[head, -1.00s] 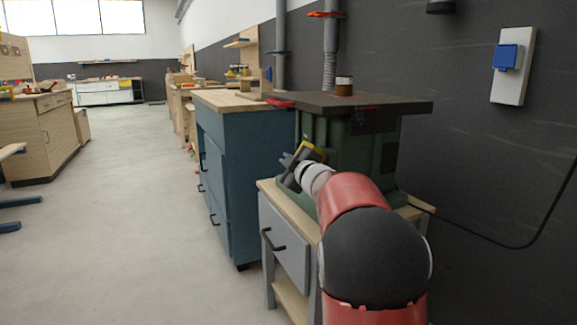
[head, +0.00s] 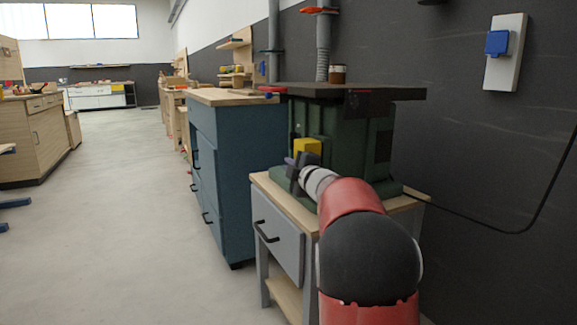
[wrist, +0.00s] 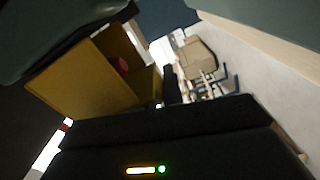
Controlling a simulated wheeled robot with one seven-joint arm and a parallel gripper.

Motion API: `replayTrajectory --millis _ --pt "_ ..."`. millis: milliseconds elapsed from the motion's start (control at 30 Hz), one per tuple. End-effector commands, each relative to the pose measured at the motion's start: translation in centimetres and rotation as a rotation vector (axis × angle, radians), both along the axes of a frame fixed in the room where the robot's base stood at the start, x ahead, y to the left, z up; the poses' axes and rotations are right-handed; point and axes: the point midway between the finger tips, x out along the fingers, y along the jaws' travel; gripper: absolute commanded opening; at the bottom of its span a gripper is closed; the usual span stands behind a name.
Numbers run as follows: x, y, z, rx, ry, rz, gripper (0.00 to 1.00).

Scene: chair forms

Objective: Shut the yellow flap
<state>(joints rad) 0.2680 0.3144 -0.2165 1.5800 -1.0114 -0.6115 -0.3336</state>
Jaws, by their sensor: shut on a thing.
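The yellow flap (head: 308,147) is on the front of the dark green machine (head: 350,130), just beyond my gripper (head: 296,166) in the head view. In the wrist view, the flap (wrist: 80,82) shows as large yellow panels at an angle, with a small red thing (wrist: 118,65) between them. My gripper is shut on the flap by its edge. One dark finger shows beside the yellow in the wrist view; the exact contact is hidden. How far the flap stands open is hard to tell.
The machine stands on a grey cabinet (head: 278,238) with a wooden top. A blue cabinet (head: 238,165) stands close on the left. A dark wall with a blue-covered socket (head: 497,43) and a hanging cable is on the right.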

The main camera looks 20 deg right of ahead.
Motion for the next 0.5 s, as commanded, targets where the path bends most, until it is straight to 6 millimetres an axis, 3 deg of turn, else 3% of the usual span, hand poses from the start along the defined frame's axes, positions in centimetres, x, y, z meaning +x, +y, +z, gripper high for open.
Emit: replayTrajectory --millis 467,500 --pt "0.00 -0.31 -0.70 0.005 0.011 -0.005 0.00" --pt "0.00 -0.32 -0.72 0.005 0.011 -0.005 0.13"
